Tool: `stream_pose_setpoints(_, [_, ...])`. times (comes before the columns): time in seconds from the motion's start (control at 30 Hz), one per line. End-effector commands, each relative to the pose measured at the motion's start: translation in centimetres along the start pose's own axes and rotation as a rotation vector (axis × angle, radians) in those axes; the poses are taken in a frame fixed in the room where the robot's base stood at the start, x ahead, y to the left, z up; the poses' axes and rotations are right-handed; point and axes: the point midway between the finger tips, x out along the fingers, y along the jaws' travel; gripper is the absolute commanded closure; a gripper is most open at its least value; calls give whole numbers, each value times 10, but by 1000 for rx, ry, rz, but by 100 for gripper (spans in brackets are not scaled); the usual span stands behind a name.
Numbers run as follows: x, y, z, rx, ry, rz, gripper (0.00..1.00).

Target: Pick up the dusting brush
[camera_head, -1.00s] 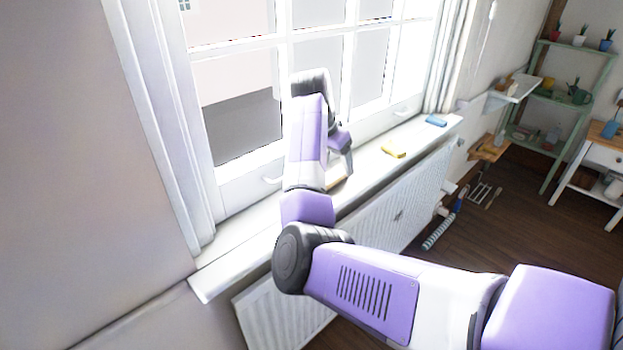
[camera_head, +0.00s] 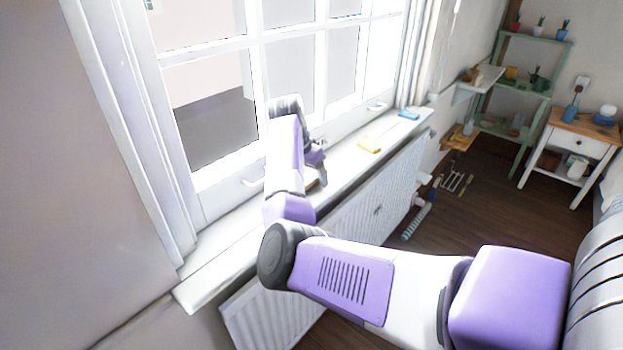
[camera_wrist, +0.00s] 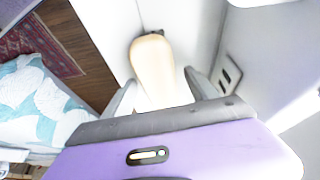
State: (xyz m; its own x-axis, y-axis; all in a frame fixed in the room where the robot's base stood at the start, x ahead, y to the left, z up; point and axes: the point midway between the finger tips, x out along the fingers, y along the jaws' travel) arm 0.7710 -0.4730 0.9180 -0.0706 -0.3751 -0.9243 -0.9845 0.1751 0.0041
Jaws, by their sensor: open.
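The dusting brush shows in the wrist view as a pale wooden rounded piece (camera_wrist: 153,65) on the white windowsill. A small tan bit of it (camera_head: 313,184) shows on the sill in the head view; my arm hides the rest. My gripper (camera_wrist: 162,92) is open, with one finger on each side of the brush's near end in the wrist view. I cannot tell whether the fingers touch it. In the head view my gripper (camera_head: 320,170) is low over the sill, partly hidden by my wrist. The bristles cannot be made out.
On the windowsill (camera_head: 225,262), a yellow block (camera_head: 369,144) and a blue one (camera_head: 409,114) lie farther along. The window is behind and a radiator (camera_head: 365,205) below. A green shelf (camera_head: 512,128) and a small white table (camera_head: 568,140) stand at the far right. Open floor lies between.

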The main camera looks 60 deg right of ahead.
Motion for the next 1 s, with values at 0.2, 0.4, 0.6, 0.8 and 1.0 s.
stream_pose_setpoints(0.2, [0,0,0,0,1,0,33])
stream_pose_setpoints(0.4, [1,0,0,0,1,0,33])
stream_pose_setpoints(0.6, [3,0,1,0,1,0,33])
stream_pose_setpoints(0.8, [4,0,2,1,1,0,33])
stream_pose_setpoints(1.0, [4,0,2,0,1,0,48])
